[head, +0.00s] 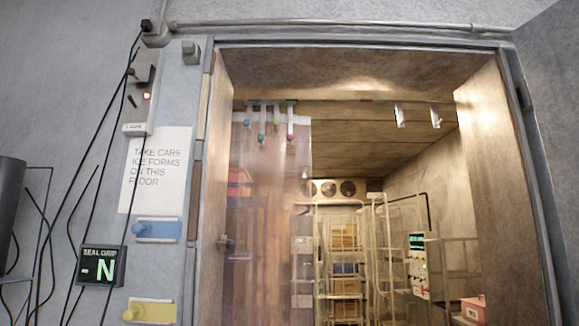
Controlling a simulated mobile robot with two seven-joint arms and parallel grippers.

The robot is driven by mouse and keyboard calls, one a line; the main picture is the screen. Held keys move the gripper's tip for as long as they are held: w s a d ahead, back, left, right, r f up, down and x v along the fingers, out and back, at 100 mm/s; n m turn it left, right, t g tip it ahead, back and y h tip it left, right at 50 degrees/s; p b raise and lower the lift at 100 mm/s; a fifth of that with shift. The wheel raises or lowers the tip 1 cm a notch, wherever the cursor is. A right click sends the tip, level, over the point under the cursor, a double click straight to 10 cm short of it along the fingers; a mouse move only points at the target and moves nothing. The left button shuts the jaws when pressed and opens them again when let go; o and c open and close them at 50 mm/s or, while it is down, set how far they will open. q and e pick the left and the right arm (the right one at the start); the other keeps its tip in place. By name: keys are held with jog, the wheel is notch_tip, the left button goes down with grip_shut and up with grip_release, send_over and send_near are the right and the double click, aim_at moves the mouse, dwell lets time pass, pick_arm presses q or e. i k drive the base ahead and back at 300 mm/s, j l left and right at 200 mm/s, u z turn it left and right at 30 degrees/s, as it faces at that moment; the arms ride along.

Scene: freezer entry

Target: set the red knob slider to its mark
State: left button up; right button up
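No slider with a red knob can be made out in the head view. On the wall left of the doorway is a blue plate (165,231) with a blue knob (140,229) at its left end. Below it is a yellow plate (155,312) with a yellow knob (128,315) at its left end, near the bottom edge of the picture. No mark for a knob can be read on either plate. Neither of my grippers is in view.
A paper sign (156,168) warns of ice on the floor. A clear strip curtain (270,215) covers the doorway's left part; a shelf rack (343,265) stands inside.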

aim_at(291, 107)
jog(key=i+u, duration=0.15)
jog(key=i, duration=0.35)
jog(key=i+l+u, duration=0.15)
jog(key=i, duration=0.4)
